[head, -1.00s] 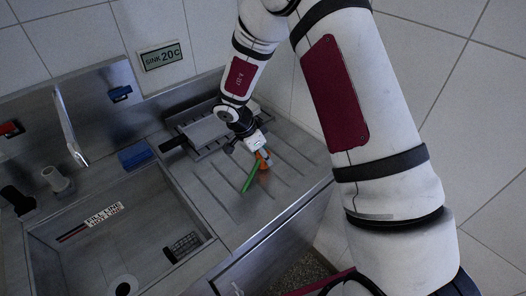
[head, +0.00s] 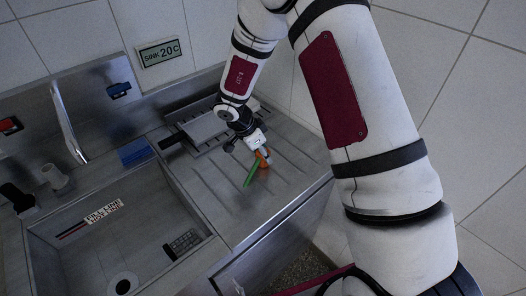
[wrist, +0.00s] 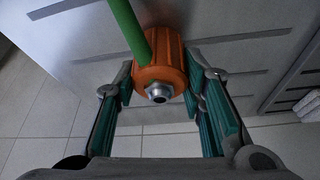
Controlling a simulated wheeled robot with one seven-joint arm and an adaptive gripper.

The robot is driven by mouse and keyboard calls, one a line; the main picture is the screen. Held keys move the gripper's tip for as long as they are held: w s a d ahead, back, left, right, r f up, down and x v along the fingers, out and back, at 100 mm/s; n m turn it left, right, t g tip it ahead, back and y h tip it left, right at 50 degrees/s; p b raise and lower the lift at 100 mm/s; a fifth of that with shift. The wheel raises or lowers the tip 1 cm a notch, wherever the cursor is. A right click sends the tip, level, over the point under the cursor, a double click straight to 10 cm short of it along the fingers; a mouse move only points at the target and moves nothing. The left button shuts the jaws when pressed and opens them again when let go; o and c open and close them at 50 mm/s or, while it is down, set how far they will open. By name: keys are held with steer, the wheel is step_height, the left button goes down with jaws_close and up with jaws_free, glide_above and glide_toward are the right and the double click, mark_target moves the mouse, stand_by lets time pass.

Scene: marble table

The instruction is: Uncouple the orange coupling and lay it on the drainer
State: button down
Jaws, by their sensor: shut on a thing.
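The orange coupling (wrist: 160,62) is a ribbed orange collar with a metal nut and a dark bore facing the wrist camera. It sits between the teal-padded fingers of my gripper (wrist: 165,82), which is shut on it. A green rod-like piece (wrist: 127,25) meets the coupling at its upper left; whether it is joined cannot be told. In the head view the coupling (head: 265,161) and the green piece (head: 251,175) are over the grooved drainer (head: 285,187), below my gripper (head: 261,153). Whether they touch the drainer is unclear.
The sink basin (head: 120,243) lies to the left, with a dark grid inside it. A blue block (head: 134,156) sits at the back. A grey flat object with a black handle (head: 200,127) is at the drainer's rear. The drainer's front right is clear.

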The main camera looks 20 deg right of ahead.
steer(key=shift+f, duration=0.25)
steer(key=c, duration=1)
jaws_free()
steer(key=shift+o, duration=0.2)
steer(key=v, duration=1.2)
steer(key=shift+d, duration=0.1)
